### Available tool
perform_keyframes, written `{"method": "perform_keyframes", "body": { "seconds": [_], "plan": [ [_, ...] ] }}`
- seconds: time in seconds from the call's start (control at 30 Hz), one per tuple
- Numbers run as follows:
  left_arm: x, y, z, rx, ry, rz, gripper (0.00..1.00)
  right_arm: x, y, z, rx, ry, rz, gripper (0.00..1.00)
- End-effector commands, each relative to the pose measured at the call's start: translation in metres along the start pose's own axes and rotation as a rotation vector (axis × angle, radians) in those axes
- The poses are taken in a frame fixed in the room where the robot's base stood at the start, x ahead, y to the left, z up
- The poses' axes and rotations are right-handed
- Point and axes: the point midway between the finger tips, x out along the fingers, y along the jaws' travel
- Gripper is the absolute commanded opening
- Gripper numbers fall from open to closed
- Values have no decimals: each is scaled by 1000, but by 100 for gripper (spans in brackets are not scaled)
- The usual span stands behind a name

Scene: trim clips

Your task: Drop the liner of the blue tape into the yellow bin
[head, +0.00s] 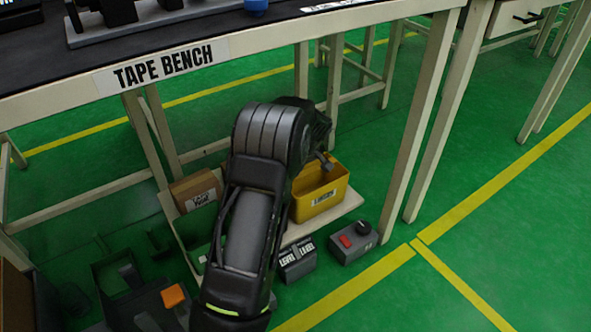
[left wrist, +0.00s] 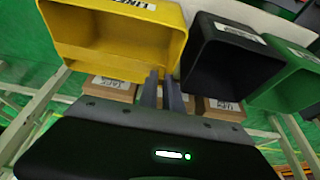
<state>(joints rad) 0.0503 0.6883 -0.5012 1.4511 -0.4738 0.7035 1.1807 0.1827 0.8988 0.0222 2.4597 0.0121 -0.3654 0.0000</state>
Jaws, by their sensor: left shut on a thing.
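The yellow bin (head: 321,203) stands on a low pale shelf under the tape bench, open side up. In the left wrist view the yellow bin (left wrist: 115,27) fills the upper left, and its label looks like "LINER". My left gripper (head: 327,163) is at the bin's upper back edge in the head view. In the left wrist view its two thin fingers (left wrist: 164,82) are close together, near the yellow bin's lower right corner. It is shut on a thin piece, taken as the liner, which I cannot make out. I cannot identify the blue tape. My right gripper is out of view.
A black bin (left wrist: 228,62) and a green bin (left wrist: 290,97) stand beside the yellow one. Cardboard boxes (head: 194,190) are close by. A grey control box (head: 353,243) stands in front. The tape bench (head: 240,52) overhangs the shelf, and its leg (head: 432,115) is to the right.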

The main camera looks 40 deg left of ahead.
Motion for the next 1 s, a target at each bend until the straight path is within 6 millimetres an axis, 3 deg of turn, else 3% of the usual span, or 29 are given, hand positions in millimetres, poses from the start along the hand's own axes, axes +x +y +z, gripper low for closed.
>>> {"method": "perform_keyframes", "body": {
  "seconds": [0.4, 0.43, 0.73, 1.0],
  "plan": [
    [6, 0, 2, -1, 0, 0, 0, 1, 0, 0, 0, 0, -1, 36],
    [6, 0, 2, -1, 0, 0, 10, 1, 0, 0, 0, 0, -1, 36],
    [5, 0, 2, -1, 0, 0, 35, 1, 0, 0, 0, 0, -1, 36],
    [4, 0, 2, -1, 0, 0, 35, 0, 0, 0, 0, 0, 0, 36]
  ]
}}
